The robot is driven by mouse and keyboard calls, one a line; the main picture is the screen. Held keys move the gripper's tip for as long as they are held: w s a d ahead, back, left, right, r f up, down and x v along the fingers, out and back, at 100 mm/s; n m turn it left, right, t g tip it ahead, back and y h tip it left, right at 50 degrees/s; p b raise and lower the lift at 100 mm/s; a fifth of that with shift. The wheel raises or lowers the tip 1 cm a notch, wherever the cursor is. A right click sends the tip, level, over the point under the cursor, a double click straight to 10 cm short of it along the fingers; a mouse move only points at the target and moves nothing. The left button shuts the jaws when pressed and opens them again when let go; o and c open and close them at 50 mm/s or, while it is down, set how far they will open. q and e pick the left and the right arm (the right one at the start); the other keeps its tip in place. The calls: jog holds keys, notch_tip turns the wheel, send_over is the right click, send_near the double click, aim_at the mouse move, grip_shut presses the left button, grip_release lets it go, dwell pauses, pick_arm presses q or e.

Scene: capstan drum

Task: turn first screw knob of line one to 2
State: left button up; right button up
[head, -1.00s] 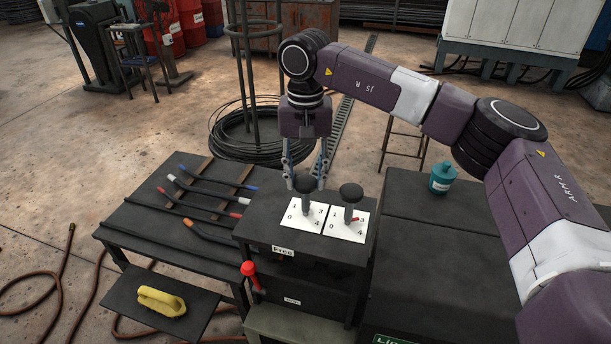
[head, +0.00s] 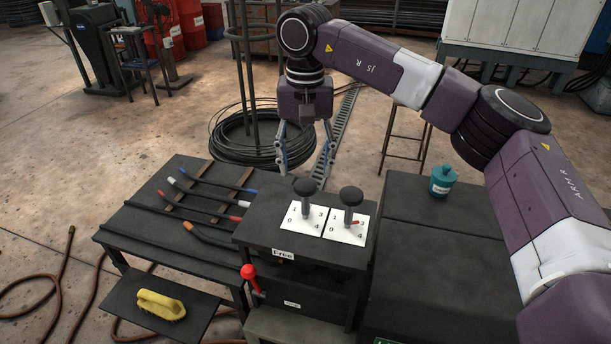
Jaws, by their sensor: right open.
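Two black screw knobs stand upright on the dark control box, each on a white plate with numbers. The left knob (head: 305,187) rises from the left plate (head: 293,219), where 1, 3 and 0 can be read. The right knob (head: 351,196) rises from the right plate (head: 341,231), where 3 and 4 show, with a red pointer near the 3. I cannot make out the left knob's pointer. My right gripper (head: 302,170) points down with fingers spread, empty, above and just behind the left knob and apart from it. My left gripper is not in view.
A red-tipped lever (head: 249,272) stands on the box's front left, near a "Free" label (head: 283,253). A rack with several coloured-handled rods (head: 210,205) is at left, a yellow brush (head: 161,304) on a low shelf, a teal bottle (head: 442,180) at right.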

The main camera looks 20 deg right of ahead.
notch_tip(320, 180, up, 8)
jog(key=shift+f, duration=0.15)
dwell(0.5)
